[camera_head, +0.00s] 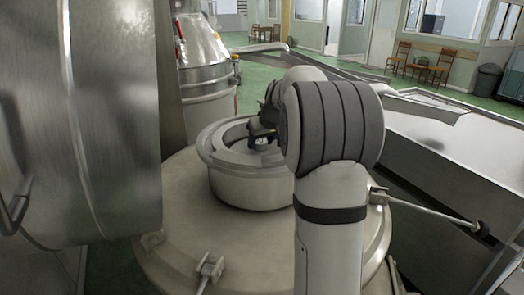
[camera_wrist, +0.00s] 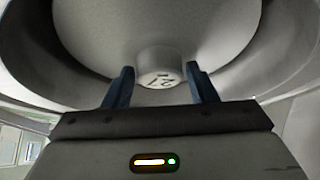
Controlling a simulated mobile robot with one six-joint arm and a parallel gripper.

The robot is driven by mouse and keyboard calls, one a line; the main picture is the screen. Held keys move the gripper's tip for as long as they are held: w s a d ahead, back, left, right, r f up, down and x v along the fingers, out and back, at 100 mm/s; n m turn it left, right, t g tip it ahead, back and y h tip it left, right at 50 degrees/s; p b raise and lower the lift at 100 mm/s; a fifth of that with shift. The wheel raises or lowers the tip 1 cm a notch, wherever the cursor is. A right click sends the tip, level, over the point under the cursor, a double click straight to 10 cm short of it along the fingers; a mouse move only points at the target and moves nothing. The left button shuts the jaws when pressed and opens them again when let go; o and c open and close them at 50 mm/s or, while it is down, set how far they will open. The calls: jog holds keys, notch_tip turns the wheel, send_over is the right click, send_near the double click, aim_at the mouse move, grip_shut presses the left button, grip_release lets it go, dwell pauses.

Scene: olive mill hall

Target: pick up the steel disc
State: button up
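The steel disc (camera_wrist: 95,30) shows in the wrist view as a broad, round, pale grey surface with a short round knob (camera_wrist: 160,78) at its middle. The knob's end face carries dark marks like digits. My gripper (camera_wrist: 160,66) is open, with one blue finger on each side of the knob and a visible gap at both sides. In the head view my gripper (camera_head: 262,137) is over the round collar (camera_head: 250,188) on top of a large tank; my arm hides much of that opening, and the disc is hard to make out there.
The collar stands on the wide tank top (camera_head: 185,225), which has clamps around its edge. A big steel drum (camera_head: 110,120) rises close at the left. A metal trough (camera_head: 450,165) runs along the right. Chairs (camera_head: 440,65) and a bin (camera_head: 487,80) stand far back.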

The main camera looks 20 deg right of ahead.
jog(key=c, duration=1)
jog(key=shift+o, duration=0.2)
jog(key=shift+r, duration=0.1)
